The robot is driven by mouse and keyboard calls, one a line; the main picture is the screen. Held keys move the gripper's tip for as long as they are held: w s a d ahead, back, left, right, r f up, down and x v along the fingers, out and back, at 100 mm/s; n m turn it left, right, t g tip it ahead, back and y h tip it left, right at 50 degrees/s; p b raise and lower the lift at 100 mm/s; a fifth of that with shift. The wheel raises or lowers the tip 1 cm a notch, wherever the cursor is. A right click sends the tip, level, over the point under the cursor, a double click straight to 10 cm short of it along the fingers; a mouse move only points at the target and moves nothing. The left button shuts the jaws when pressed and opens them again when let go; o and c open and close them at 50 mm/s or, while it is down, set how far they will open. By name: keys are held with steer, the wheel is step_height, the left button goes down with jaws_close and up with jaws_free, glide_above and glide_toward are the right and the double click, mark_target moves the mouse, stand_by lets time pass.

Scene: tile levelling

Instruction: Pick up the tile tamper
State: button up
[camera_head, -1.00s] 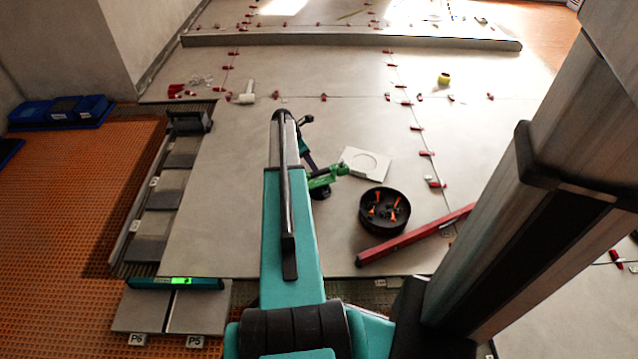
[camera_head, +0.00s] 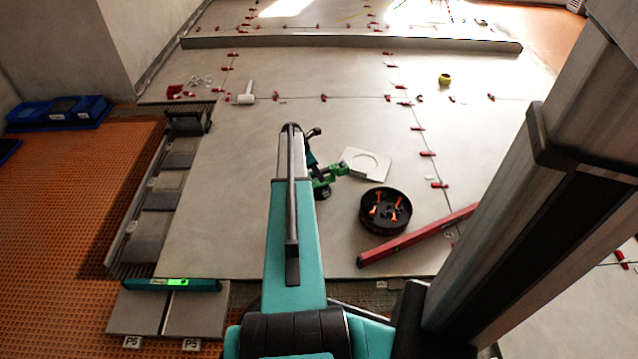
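A green and black tool (camera_head: 322,184), which looks like the tile tamper, is on the large grey tile floor just right of my teal arm. Its green body stretches right towards a white square plate, and a round black part shows under it. Part of it is hidden behind my arm. My arm reaches forward from the bottom of the view, and a dark and teal part of its far end shows just above the green tool. My gripper's fingers are hidden or too small to make out, so I cannot tell whether they touch the tool.
A white plate with a round mark (camera_head: 367,163) lies right of the tool. A black bucket (camera_head: 385,211) with orange items and a red level (camera_head: 415,236) are nearer. A teal level (camera_head: 172,285) lies front left, a white mallet (camera_head: 246,95) farther back. Red clips line the joints.

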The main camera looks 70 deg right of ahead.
steer(key=shift+b+x, duration=1.7)
steer(key=shift+x, duration=0.9)
steer(key=shift+r, duration=0.1)
steer(key=c, duration=1.2)
